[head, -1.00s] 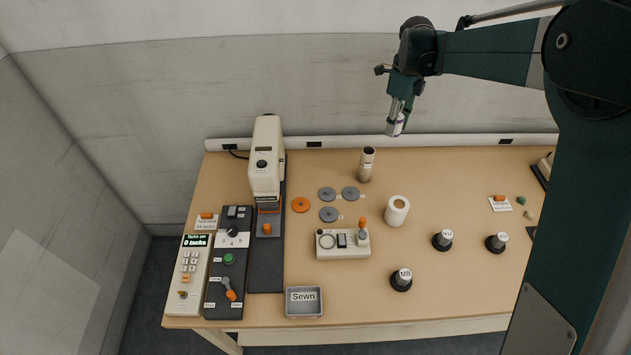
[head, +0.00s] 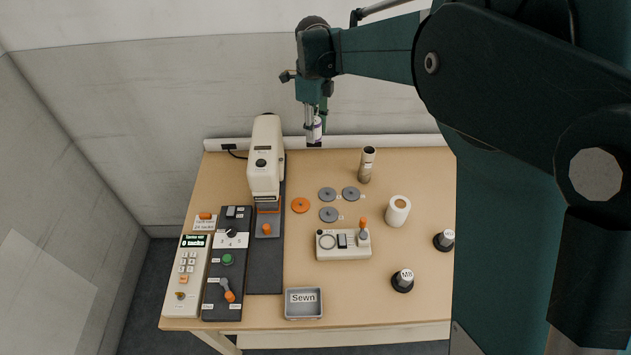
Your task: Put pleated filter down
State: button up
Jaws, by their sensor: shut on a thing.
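My gripper (head: 313,136) is in the air near the back edge of the table, right of the tall cream machine (head: 266,158). It is shut on a small white cylinder with a purple mark (head: 318,127), which I take to be the pleated filter. The cylinder hangs roughly upright, in front of the white rail at the wall in the picture. Its pleats are too small to make out, and the fingers partly hide it.
Below stand an orange disc (head: 300,205), grey discs (head: 328,214), a brown tube (head: 366,166), a white roll (head: 397,211), a small switch box (head: 343,245) and a grey "Sewn" tray (head: 304,303). Black-based weights (head: 402,282) stand at front right. My arm hides the table's right side.

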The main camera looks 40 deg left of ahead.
notch_tip(320, 180, down, 11)
jog(key=shift+w, duration=0.15)
jog(key=shift+d, duration=0.1)
dwell(0.3)
send_over(315, 180)
jog(key=shift+f+b, duration=0.35)
jog(key=shift+f, duration=2.7)
jog(key=shift+f, duration=1.85)
jog(key=shift+f+b, duration=0.2)
jog(key=shift+b, duration=0.2)
jog(key=o, duration=0.9)
